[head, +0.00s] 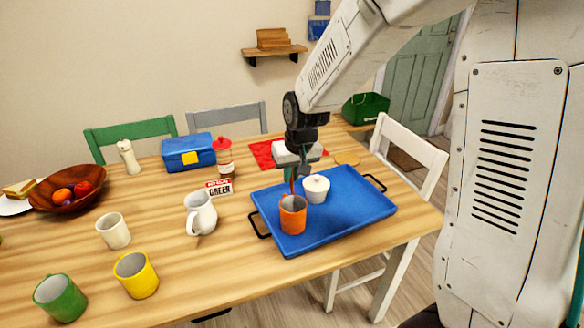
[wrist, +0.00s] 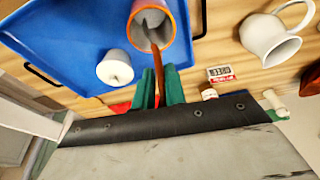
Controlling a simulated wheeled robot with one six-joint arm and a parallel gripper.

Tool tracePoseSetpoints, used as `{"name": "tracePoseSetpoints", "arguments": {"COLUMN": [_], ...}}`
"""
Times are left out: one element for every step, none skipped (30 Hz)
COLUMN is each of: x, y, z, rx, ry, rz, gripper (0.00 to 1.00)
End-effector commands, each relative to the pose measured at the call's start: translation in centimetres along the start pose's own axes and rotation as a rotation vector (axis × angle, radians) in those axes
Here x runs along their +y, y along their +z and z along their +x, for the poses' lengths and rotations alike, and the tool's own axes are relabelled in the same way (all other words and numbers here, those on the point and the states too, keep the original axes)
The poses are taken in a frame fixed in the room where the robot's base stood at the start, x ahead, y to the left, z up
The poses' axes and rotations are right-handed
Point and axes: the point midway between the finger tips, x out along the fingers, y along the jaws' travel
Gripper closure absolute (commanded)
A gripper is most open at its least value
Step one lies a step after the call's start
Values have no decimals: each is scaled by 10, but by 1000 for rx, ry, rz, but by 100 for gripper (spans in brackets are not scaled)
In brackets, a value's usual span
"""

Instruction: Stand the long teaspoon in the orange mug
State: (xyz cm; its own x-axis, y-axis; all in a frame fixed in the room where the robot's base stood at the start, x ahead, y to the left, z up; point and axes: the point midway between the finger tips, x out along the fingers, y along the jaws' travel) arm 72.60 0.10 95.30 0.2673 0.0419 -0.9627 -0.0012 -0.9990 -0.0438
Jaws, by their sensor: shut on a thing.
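The orange mug (head: 293,218) stands upright on the blue tray, near its left side; the wrist view shows its rim and open mouth (wrist: 183,22). My gripper (head: 296,162) is above the mug, its green fingers (wrist: 160,90) shut on the long teaspoon (wrist: 158,72). The teaspoon is thin and brownish-orange and hangs down from the fingers, roughly upright in the head view (head: 292,184). Its lower end overlaps the mug's mouth in both views. I cannot tell how deep it reaches or whether it touches the mug.
The blue tray (head: 345,215) has black handles. A white lidded pot (head: 316,189) stands close to the mug's right. A white jug (head: 201,214), a red-and-white box (head: 219,188) and a red-capped bottle (head: 224,160) are to the left. The tray's right part is clear.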

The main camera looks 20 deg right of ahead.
Motion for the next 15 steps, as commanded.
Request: {"name": "tracePoseSetpoints", "arguments": {"x": [0, 0, 0, 0, 0, 0, 0, 0, 0, 0, 0, 0, 0, 0, 0], "y": [0, 1, 1, 1, 1, 1, 1, 1, 1, 1, 1, 1, 1, 1, 1], "z": [2, 3, 3, 4, 4, 4, 5, 5, 5, 5, 5, 5, 5, 5, 5], "rx": [0, 0, 1, 1, 1, 1, 1, 1, 1, 1, 1, 1, 1, 1, 1], "ry": [0, 0, 0, 0, 0, 0, 0, 0, 0, 0, 0, 0, 0, 0, 0], "rz": [0, 0, 0, 0, 0, 0, 0, 0, 0, 0, 0, 0, 0, 0, 0], "gripper": [100, 100, 100, 100, 100, 100, 100, 100, 100, 100, 100, 100, 100, 85, 73]}}
